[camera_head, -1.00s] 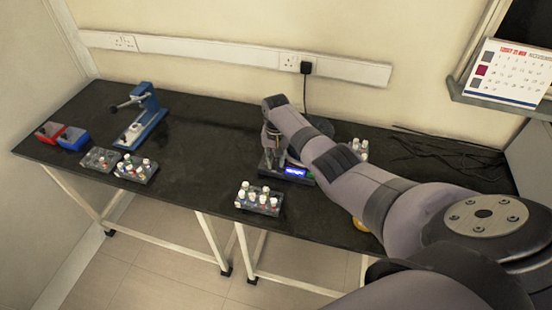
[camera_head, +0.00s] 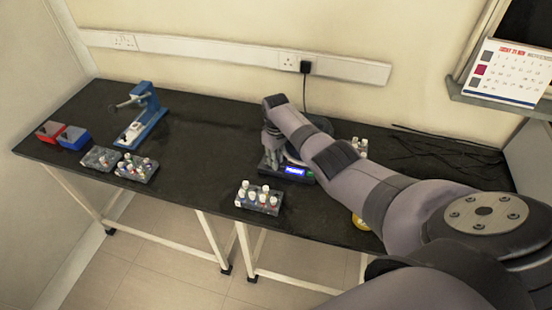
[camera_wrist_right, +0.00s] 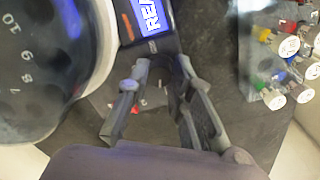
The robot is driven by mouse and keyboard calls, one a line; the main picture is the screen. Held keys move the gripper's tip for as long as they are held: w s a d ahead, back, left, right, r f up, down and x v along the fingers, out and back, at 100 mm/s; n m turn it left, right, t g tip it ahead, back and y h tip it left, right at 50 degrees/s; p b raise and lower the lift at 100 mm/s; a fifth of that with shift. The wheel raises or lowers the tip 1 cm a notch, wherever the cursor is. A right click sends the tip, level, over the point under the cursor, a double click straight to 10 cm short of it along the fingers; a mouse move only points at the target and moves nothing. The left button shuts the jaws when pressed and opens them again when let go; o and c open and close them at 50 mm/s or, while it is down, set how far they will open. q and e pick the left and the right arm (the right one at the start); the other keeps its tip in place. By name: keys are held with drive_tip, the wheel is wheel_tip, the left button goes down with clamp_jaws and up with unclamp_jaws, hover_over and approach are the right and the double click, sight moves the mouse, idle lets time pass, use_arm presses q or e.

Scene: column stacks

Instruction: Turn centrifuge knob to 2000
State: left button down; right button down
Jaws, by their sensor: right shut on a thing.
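The centrifuge (camera_head: 304,179) stands on the black bench, partly hidden behind my right arm. Its blue display (camera_head: 294,171) is lit. In the right wrist view, the display (camera_wrist_right: 150,14) is at the top, and the round rotor (camera_wrist_right: 42,70) with numbered places fills the left side. My right gripper (camera_head: 270,160) points down at the front left corner of the centrifuge. In the right wrist view, its fingers (camera_wrist_right: 163,72) are closed around the knob beside the display. The knob is mostly hidden between them, and its setting cannot be read. My left gripper is out of view.
A rack of capped vials (camera_head: 257,197) stands at the bench front, close to the centrifuge. Two more vial racks, a blue stand (camera_head: 144,116) and red and blue boxes (camera_head: 62,135) are on the left. Dark cables lie at the back right. The bench between is clear.

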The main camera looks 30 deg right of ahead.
drive_tip(key=shift+w+n, duration=0.1)
drive_tip(key=shift+n, duration=1.3)
drive_tip(key=shift+r, duration=0.1)
drive_tip(key=c, duration=1.4)
unclamp_jaws()
drive_tip(key=shift+c, duration=0.2)
wheel_tip(320, 180, up, 12)
